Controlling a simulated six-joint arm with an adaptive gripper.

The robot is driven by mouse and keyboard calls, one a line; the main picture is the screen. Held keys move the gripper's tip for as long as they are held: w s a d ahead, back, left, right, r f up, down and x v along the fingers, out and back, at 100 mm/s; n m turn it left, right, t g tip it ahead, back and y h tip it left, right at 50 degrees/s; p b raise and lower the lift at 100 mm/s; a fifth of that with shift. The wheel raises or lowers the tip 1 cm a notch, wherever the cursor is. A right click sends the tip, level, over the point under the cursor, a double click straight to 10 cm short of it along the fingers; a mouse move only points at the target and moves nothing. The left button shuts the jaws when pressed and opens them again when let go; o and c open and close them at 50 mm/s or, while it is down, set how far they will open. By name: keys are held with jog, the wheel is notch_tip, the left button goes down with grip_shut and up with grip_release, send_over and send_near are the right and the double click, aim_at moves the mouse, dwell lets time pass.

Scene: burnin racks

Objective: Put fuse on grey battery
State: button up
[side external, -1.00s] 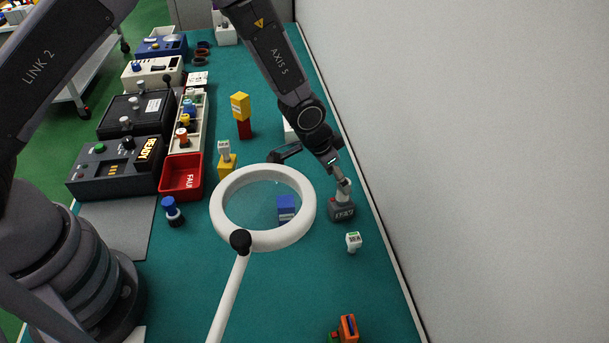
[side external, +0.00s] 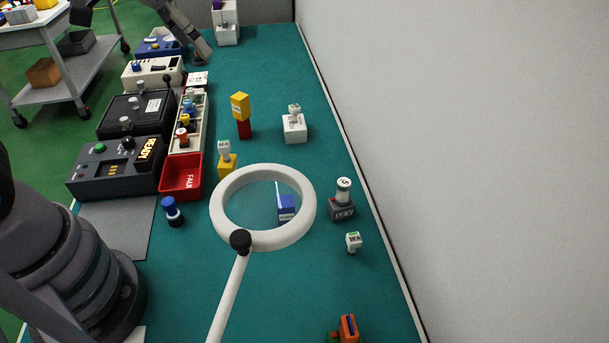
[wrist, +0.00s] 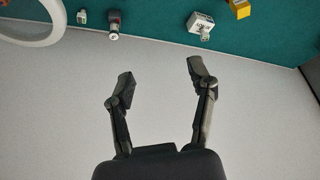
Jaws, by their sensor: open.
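The grey battery (side external: 341,210), a dark grey block with a lettered label, stands right of the magnifier ring. A round whitish fuse marked 5 (side external: 343,190) stands upright on top of it. The pair also shows at the top of the wrist view, with the battery (wrist: 115,17) and the fuse (wrist: 114,35). My gripper (wrist: 161,75) is open and empty in the wrist view, apart from both, with the pale wall behind its fingers. In the side view, only a grey part of my arm shows at the upper left; the fingers are not clear there.
A white magnifier ring (side external: 229,233) stands over a blue block (side external: 286,208). A small white-green piece (side external: 353,241) lies near the battery. A white block (side external: 295,130) with a piece on top stands behind. A red bin (side external: 181,180) and testers line the left. The wall bounds the right.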

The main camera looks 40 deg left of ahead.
jog(key=s+a+r+n, duration=0.1)
jog(key=s+a, duration=0.2)
jog(key=s, duration=0.5)
jog(key=s+a+r+n+y, duration=0.1)
jog(key=s+a+r, duration=0.1)
jog(key=s, duration=0.6)
jog(key=shift+a+r, duration=0.15)
jog(key=shift+a, duration=0.55)
